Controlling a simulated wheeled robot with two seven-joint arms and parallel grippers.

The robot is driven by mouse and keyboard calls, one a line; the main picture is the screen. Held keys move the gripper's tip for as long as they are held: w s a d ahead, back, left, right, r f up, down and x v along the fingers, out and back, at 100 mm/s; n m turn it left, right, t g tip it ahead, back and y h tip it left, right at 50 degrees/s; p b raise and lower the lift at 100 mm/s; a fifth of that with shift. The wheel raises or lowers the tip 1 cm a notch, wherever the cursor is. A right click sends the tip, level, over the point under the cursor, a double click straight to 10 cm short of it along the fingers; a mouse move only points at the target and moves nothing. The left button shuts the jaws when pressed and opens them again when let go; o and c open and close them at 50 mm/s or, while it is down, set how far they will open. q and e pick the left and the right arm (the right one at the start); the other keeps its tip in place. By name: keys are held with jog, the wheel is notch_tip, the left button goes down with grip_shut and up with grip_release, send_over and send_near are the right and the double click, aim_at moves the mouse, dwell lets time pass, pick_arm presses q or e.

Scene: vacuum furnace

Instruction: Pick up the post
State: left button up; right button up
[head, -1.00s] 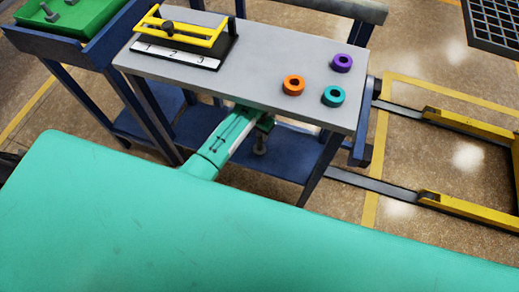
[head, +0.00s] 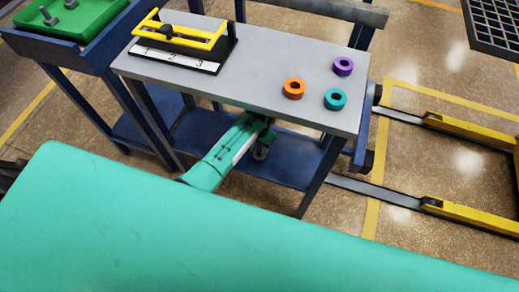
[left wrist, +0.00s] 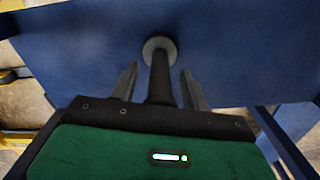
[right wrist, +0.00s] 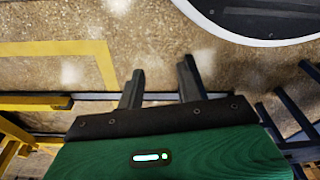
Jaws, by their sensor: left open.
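The post shows in the left wrist view as a dark stem with a round grey disc (left wrist: 159,48) at its far end, against a blue surface. My left gripper (left wrist: 160,85) is open, with one finger on each side of the stem and visible gaps between. In the head view the post (head: 261,153) is a small grey shape over the lower blue shelf, partly hidden by my left gripper (head: 266,138) under the tabletop's front edge. My right gripper (right wrist: 162,82) is open and empty above the floor in the right wrist view; the head view does not show it.
The grey tabletop (head: 262,88) lies above my left gripper. It carries a yellow-handled fixture (head: 180,38) and orange (head: 294,89), teal (head: 335,99) and purple (head: 343,66) rings. A blue table leg (head: 315,180) stands right of the gripper. Yellow-ended rails (head: 470,212) lie at right.

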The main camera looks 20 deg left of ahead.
pick_arm(q)
grip_shut()
jog(key=shift+r, duration=0.15)
